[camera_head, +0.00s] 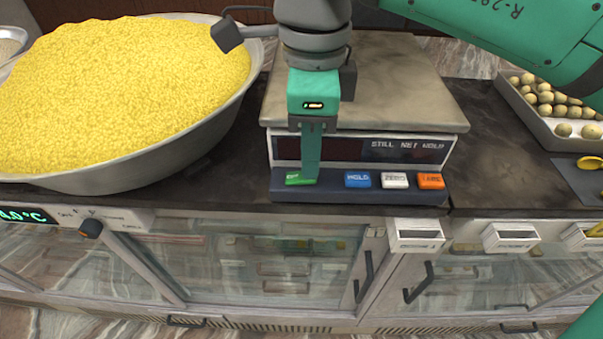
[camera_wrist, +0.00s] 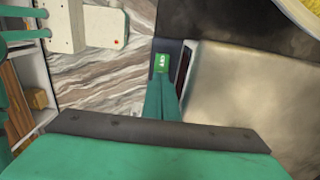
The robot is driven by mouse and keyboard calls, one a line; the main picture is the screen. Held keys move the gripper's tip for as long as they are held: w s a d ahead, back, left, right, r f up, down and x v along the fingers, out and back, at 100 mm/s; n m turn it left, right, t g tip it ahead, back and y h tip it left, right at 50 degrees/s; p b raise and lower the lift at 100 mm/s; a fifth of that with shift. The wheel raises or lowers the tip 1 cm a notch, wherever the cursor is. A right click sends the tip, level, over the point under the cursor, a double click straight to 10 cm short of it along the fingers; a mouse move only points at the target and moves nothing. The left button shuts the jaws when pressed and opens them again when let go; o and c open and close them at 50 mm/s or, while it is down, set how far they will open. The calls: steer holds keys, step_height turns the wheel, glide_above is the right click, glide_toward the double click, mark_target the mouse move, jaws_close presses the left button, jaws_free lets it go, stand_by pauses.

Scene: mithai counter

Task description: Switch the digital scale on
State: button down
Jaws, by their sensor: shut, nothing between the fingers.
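The digital scale (camera_head: 360,88) stands on the dark counter, with a flat metal platform and a front display (camera_head: 400,150). The display is dark except for faint lettering, "STILL NET HOLD". On its front ledge are a green button (camera_head: 294,179), a blue "HOLD" button (camera_head: 357,180), a white button (camera_head: 394,180) and an orange button (camera_head: 431,181). My gripper (camera_head: 311,178) is shut and empty, pointing down with its tips at the green button's right part. In the wrist view the green button (camera_wrist: 161,63) shows just beyond the fingertips. I cannot tell whether they touch or press it.
A large metal pan (camera_head: 190,150) heaped with yellow grains stands left of the scale. A tray (camera_head: 570,141) of round sweets is at the right.

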steer(key=shift+f, duration=0.3)
steer(key=shift+r, duration=3.5)
steer(key=shift+w, duration=0.1)
